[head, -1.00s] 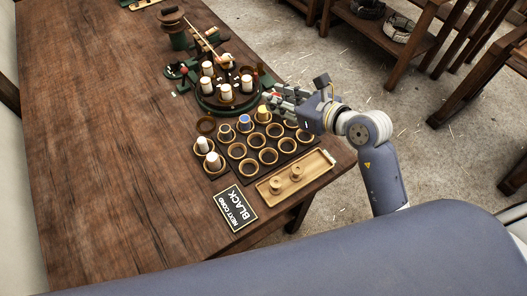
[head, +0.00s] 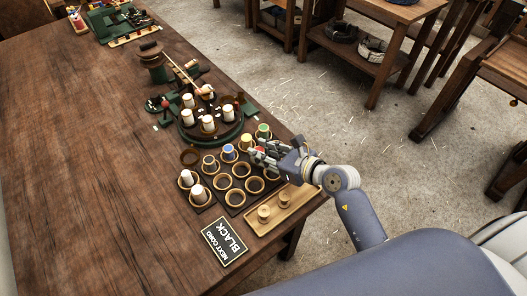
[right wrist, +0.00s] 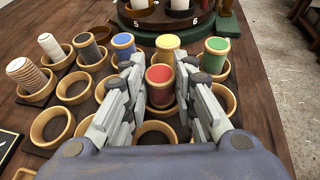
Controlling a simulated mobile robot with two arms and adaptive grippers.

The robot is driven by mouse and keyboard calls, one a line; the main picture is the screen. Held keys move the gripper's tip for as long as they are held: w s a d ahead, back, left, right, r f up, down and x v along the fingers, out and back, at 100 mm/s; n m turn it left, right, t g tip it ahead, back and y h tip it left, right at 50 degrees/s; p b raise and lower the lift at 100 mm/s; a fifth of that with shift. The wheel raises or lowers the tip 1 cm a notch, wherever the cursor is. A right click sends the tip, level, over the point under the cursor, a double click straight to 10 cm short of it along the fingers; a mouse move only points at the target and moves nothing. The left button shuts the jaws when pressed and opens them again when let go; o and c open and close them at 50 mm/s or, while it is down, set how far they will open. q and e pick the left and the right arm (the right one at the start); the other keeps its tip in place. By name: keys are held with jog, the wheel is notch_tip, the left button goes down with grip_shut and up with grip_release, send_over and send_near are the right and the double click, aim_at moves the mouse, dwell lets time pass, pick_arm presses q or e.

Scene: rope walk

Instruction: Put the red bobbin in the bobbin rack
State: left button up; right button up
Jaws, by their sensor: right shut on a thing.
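The red bobbin (right wrist: 160,84) stands upright between the two fingers of my right gripper (right wrist: 160,95), which is shut on it. In the head view the red bobbin (head: 260,150) shows only as a small patch behind the fingers. My right gripper (head: 262,155) is low at the right side of the bobbin rack (head: 235,197), a dark board with wooden ring cups. The bobbin's lower end is at cup height; I cannot tell whether it is seated in a cup. Blue (right wrist: 123,45), yellow (right wrist: 187,55) and green (right wrist: 215,55) bobbins stand in cups close beyond it. My left gripper is not in view.
A grey bobbin (right wrist: 88,48) and white bobbins (head: 198,193) fill cups at the left; several cups are empty. A round stand with white bobbins (head: 210,130) is behind the rack. A wooden tray (head: 283,210) and a "BLACK" card (head: 225,241) lie in front.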

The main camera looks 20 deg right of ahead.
jog(key=shift+f, duration=0.1)
jog(key=o, duration=0.5)
jog(key=shift+f, duration=0.1)
jog(key=o, duration=0.4)
jog(key=shift+r, duration=0.3)
jog(key=b+v, duration=0.1)
jog(key=v, duration=0.9)
jog(key=shift+s+d+f, duration=0.1)
jog(key=shift+s, duration=0.1)
jog(key=shift+v, duration=0.8)
